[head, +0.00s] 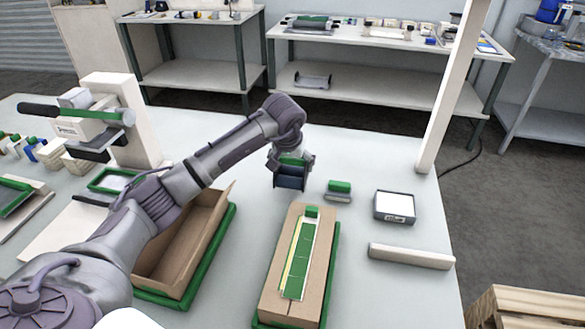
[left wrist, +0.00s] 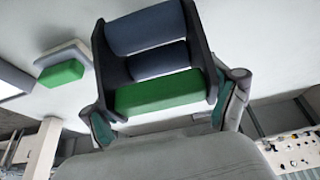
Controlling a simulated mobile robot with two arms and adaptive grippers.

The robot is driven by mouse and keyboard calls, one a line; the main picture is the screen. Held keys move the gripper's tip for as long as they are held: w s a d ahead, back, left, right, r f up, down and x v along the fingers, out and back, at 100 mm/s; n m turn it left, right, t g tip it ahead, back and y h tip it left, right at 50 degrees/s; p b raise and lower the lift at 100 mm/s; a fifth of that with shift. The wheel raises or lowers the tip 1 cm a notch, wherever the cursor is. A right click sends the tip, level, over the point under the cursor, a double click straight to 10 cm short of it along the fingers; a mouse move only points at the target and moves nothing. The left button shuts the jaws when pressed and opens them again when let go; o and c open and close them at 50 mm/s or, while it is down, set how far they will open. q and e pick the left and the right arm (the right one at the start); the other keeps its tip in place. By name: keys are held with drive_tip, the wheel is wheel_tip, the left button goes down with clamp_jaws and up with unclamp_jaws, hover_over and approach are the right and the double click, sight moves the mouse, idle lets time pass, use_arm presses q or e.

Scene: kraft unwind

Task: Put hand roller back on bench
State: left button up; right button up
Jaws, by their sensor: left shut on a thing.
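The hand roller (head: 290,181) has dark blue rollers in a black frame and a green handle. In the left wrist view the hand roller (left wrist: 150,62) fills the space between the fingers, with its green handle across the grip. My left gripper (head: 292,162) is shut on that handle. The roller hangs below the gripper over the pale bench (head: 375,155); I cannot tell whether it touches the surface. My right gripper is not in view.
Right of the roller lies a green-handled grey tool (head: 339,190), then a white-topped box (head: 394,206). A cardboard box with a green strip (head: 285,301) and an open carton (head: 210,221) stand in front. A white post (head: 452,90) rises at the bench's right edge.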

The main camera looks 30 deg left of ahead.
sight(292, 170)
use_arm(q)
wheel_tip(292, 170, down, 2)
drive_tip(key=shift+f, duration=0.25)
